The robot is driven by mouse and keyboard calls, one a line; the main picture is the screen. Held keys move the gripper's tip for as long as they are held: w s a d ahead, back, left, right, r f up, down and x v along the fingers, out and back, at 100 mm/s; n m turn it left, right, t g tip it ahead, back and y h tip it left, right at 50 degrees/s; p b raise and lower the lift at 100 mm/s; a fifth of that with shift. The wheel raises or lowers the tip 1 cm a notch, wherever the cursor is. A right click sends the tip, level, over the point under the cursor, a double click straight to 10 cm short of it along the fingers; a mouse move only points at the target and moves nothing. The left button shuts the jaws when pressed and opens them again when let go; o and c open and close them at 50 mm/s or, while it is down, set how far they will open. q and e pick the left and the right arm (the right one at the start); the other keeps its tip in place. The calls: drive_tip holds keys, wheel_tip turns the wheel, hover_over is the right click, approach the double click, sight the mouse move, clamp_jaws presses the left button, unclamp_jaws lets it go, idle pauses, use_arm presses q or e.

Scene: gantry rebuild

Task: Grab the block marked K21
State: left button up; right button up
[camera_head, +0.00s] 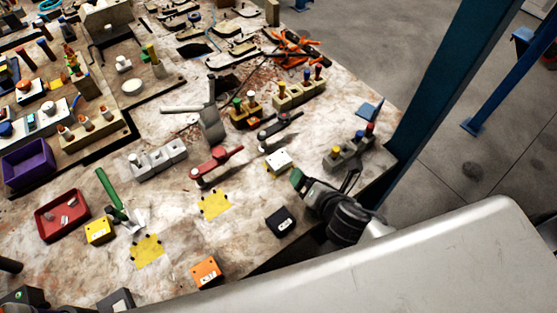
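Several small marked blocks lie on the worn table; their lettering is too small to read, so I cannot tell which one is K21. An orange block (206,271) lies near the front edge, a black block (281,221) right of it, a white block (279,160) further back, and a yellow block (99,230) at the left. My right gripper (324,182) is over the table's right edge, above and right of the black block. Its fingers look spread, with nothing seen between them. My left gripper cannot be made out.
Two yellow squares (214,205) (147,252) lie flat on the table. A red tray (62,215), a green-handled tool (110,190) and a red clamp (214,165) stand nearby. A blue post (440,90) rises beyond the right edge. Dark objects crowd the lower left corner.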

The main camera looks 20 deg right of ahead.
sight(282, 163)
drive_tip(key=n, duration=0.3)
drive_tip(key=n+y, duration=0.1)
drive_tip(key=n, duration=0.1)
drive_tip(key=shift+w+a+t, duration=0.15)
drive_tip(key=shift+w+t, duration=0.15)
drive_tip(key=n, duration=0.2)
drive_tip(key=n+y, duration=0.1)
drive_tip(key=n, duration=0.1)
drive_tip(key=n+y, duration=0.1)
drive_tip(key=n, duration=0.1)
drive_tip(key=shift+a+f+n, duration=0.3)
drive_tip(key=shift+w+a+f, duration=0.1)
drive_tip(key=shift+w, duration=0.25)
drive_tip(key=x, duration=0.4)
drive_tip(key=shift+w+a+f+p, duration=0.1)
drive_tip(key=shift+w+a+p, duration=0.15)
drive_tip(key=shift+p, duration=0.15)
drive_tip(key=shift+w+a+f, duration=0.1)
drive_tip(key=shift+w, duration=0.4)
drive_tip(key=p+x, duration=0.1)
drive_tip(key=x, duration=0.2)
drive_tip(key=shift+w, duration=0.2)
drive_tip(key=shift+w+a+f, duration=0.15)
drive_tip(key=shift+w+f, duration=0.15)
drive_tip(key=shift+w, duration=0.15)
drive_tip(key=c, duration=1.1)
drive_tip(key=shift+r, duration=0.1)
drive_tip(key=shift+c, duration=0.2)
